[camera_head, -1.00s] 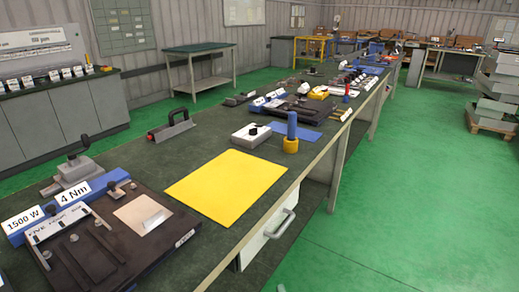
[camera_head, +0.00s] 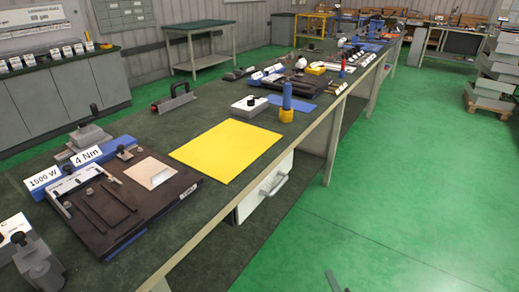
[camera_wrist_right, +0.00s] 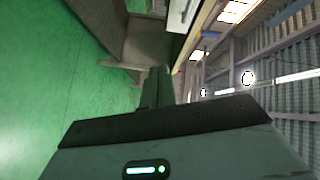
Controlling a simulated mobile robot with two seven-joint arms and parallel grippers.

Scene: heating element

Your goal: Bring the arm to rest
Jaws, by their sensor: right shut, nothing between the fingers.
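The tip of my right gripper (camera_head: 332,281) shows at the bottom edge of the head view, over the green floor to the right of the workbench (camera_head: 225,212). It is apart from the bench. In the right wrist view its dark fingers (camera_wrist_right: 158,88) are together with nothing between them. Most of the right arm is out of the head view. My left gripper is in neither view.
On the bench are a dark fixture plate (camera_head: 110,215), a yellow sheet (camera_head: 225,148), a blue-and-yellow cylinder (camera_head: 287,103) and a grey clamp device (camera_head: 38,262). A drawer (camera_head: 265,188) with a handle faces the aisle. Open green floor (camera_head: 410,210) lies to the right.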

